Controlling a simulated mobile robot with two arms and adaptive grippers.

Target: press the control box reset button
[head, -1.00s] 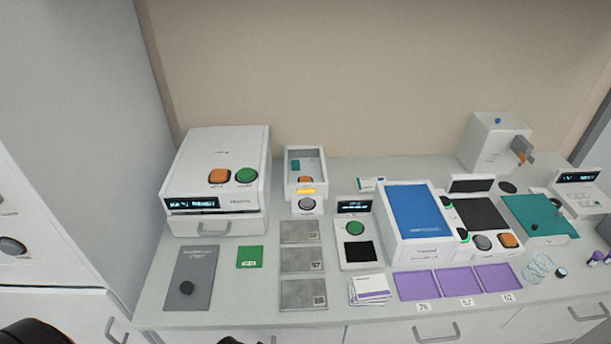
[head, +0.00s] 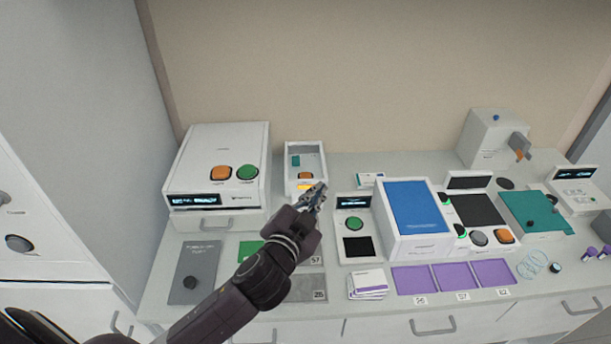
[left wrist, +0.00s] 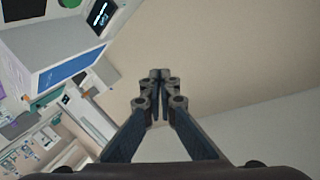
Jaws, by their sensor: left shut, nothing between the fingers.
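A small white box (head: 292,160) stands at the back of the bench, with a teal piece inside, an orange button (head: 306,175) and a yellow lamp (head: 304,187). No readable label shows which unit is the control box. My left gripper (head: 319,189) is shut and empty, in front of this box's front right part in the head view. It hides the round grey button at the box's front. The left wrist view shows the closed fingertips (left wrist: 160,76) against the wall, touching nothing. My right gripper is not in view.
A white machine (head: 215,145) with orange and green buttons stands to the left. A small display unit (head: 352,203) with a green button and a blue-topped box (head: 415,207) stand to the right. Purple mats (head: 455,282) and white cards (head: 367,284) lie in front.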

